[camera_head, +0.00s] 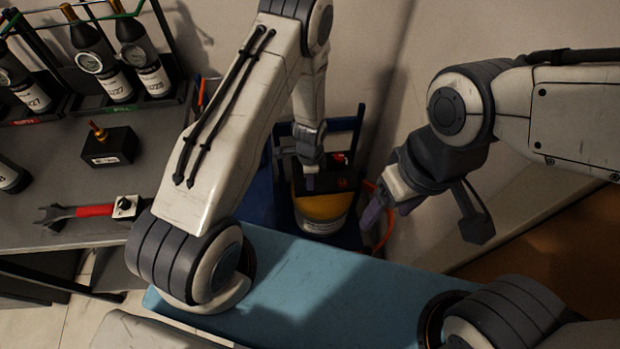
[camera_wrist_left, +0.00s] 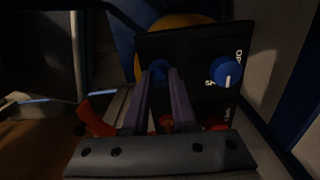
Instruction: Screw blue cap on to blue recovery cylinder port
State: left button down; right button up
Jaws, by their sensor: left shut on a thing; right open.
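The recovery cylinder (camera_head: 322,208), with a yellow body and a black top (camera_head: 325,182), stands beyond the blue surface. My left gripper (camera_head: 309,183) reaches down to the left part of the black top. In the left wrist view its purple fingers (camera_wrist_left: 160,75) are shut on a small blue piece, which looks like the blue cap (camera_wrist_left: 160,67). The fingers partly hide it, and I cannot tell whether it touches the black top (camera_wrist_left: 190,42). A second round blue piece (camera_wrist_left: 226,70) sits to the right, beside white lettering. My right gripper (camera_head: 388,212) is open and empty, right of the cylinder.
A grey bench (camera_head: 60,160) at left holds dark gauge bottles (camera_head: 95,60), a small black box (camera_head: 108,147) and a red-handled wrench (camera_head: 90,211). A blue surface (camera_head: 310,285) lies in front. An orange hose (camera_head: 381,232) hangs near my right gripper. Walls close the back.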

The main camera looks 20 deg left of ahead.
pick_arm(q)
jog(key=m, duration=0.4)
jog(key=shift+m, duration=0.6)
jog(key=shift+m, duration=1.3)
jog(key=c, duration=0.9)
grip_release()
jog(key=o, duration=0.6)
